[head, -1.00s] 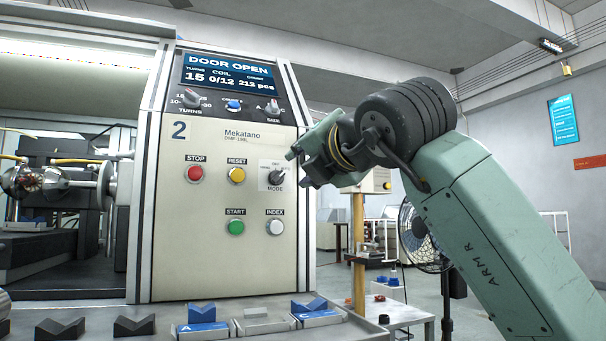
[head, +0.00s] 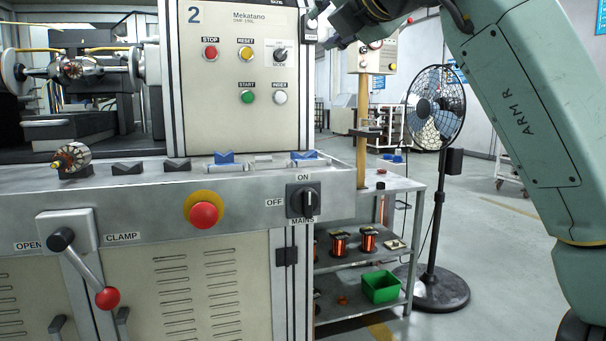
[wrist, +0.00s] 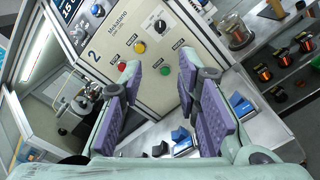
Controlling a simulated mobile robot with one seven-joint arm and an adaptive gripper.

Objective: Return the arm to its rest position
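My arm (head: 520,110) reaches in from the right side of the head view, its forearm running up to the top edge. My gripper (head: 318,28) shows partly at the top, close to the upper right of the machine's control panel (head: 240,125). In the wrist view my gripper (wrist: 160,68) has its two purple-padded fingers apart, with nothing between them. The panel and its mode knob (wrist: 160,25) show beyond the fingers. I cannot tell whether the gripper touches the panel edge.
A ledge with V-blocks (head: 178,164) and an armature (head: 72,160) runs below the panel. Another armature (head: 73,69) sits in the machine. The clamp lever (head: 85,270), emergency stop (head: 204,214) and mains switch (head: 303,201) are in front.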

